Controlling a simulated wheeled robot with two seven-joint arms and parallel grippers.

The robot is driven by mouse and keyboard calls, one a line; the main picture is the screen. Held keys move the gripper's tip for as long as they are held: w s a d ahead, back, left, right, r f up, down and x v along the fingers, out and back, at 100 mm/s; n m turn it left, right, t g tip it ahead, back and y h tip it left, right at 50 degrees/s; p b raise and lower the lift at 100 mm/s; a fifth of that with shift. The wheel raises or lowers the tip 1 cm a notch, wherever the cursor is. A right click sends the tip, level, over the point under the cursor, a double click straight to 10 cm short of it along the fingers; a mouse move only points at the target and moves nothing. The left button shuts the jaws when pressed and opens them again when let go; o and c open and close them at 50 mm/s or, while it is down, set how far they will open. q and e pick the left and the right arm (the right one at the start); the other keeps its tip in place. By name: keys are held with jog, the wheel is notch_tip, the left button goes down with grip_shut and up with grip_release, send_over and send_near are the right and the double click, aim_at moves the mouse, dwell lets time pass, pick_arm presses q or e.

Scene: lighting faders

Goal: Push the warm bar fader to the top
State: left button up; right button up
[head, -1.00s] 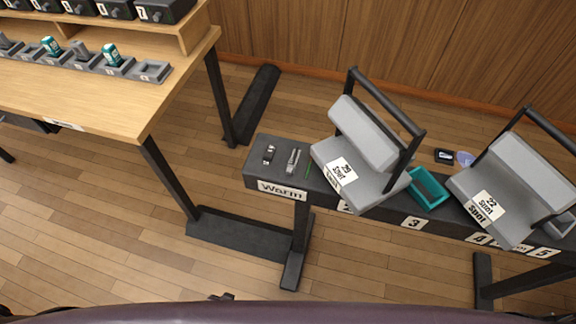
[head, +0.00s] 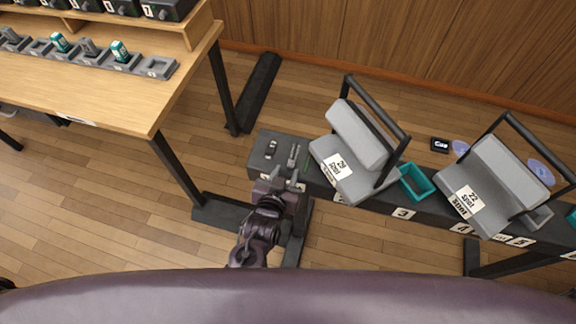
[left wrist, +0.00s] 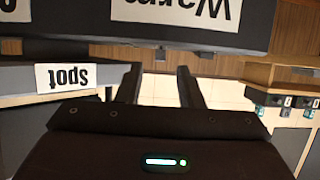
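The dark fader box (head: 262,166) with the Warm label stands at the left end of the long black bench. Its top carries a small dark control (head: 271,149) and, to the right, a grey slider-like piece (head: 293,155). I cannot tell the fader's exact height. My left gripper (head: 286,178) is in front of the box's near edge, over the Warm label. Its two fingers (left wrist: 159,84) are apart and empty in the left wrist view, where the upside-down Warm label (left wrist: 176,10) is just beyond them. My right gripper is not in view.
Right of the box stand the grey spot lamp 29 (head: 343,178), a teal tray (head: 417,182) and the grey spot lamp 22 (head: 492,190). A wooden desk (head: 110,99) with several small grey holders is at the upper left. Floor shows between desk and bench.

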aim_at(290, 165)
pick_arm(q)
jog(key=shift+x, duration=1.55)
grip_shut()
